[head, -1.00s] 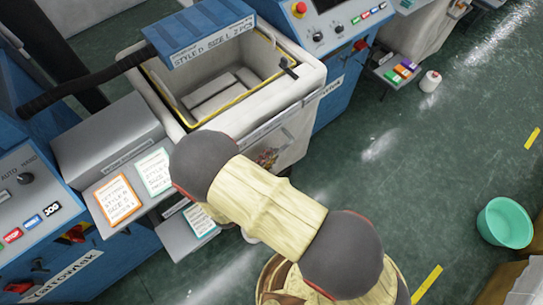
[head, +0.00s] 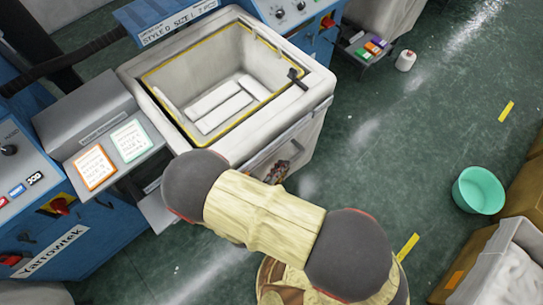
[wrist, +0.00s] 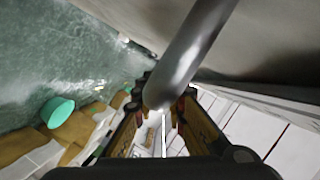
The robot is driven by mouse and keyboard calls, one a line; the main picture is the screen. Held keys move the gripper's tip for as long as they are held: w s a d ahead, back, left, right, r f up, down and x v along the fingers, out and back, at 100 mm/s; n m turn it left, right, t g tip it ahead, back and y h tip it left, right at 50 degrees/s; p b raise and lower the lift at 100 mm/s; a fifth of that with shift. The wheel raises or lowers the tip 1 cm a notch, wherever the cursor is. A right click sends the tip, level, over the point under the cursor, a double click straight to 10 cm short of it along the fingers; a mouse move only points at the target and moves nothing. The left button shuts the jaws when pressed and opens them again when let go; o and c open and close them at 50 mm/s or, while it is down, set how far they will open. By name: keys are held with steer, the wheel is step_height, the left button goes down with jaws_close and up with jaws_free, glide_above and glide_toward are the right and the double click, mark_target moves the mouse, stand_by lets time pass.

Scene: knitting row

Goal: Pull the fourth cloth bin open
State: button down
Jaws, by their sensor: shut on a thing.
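The cloth bin (head: 318,108) is a pale, open-topped box with a yellow inner edge, standing out from the blue machine in the head view. Folded pale pieces lie on its floor. A grey bar handle (head: 288,135) runs along its front. In the wrist view the round metal handle (wrist: 198,45) runs between the fingers of my gripper (wrist: 164,108), which is shut on it. In the head view only a small part of my gripper (head: 276,172) shows against the bin's front, and my arm hides the rest.
Blue machines (head: 60,232) stand at left and behind the bin. Orange and green cards (head: 95,167) lie on a shelf beside it. A teal tub (head: 479,190) and a crate (head: 497,262) of pale cloth stand at right. The green floor between is clear.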

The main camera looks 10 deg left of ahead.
steer(key=s+d, duration=0.6)
steer(key=d, duration=0.1)
steer(key=shift+s+d+p, duration=0.25)
steer(key=shift+d+p, duration=0.1)
steer(key=shift+p, duration=0.1)
steer(key=c, duration=1.8)
jaws_free()
steer(key=shift+r, duration=0.15)
step_height(320, 180, up, 10)
steer(key=shift+f, duration=0.15)
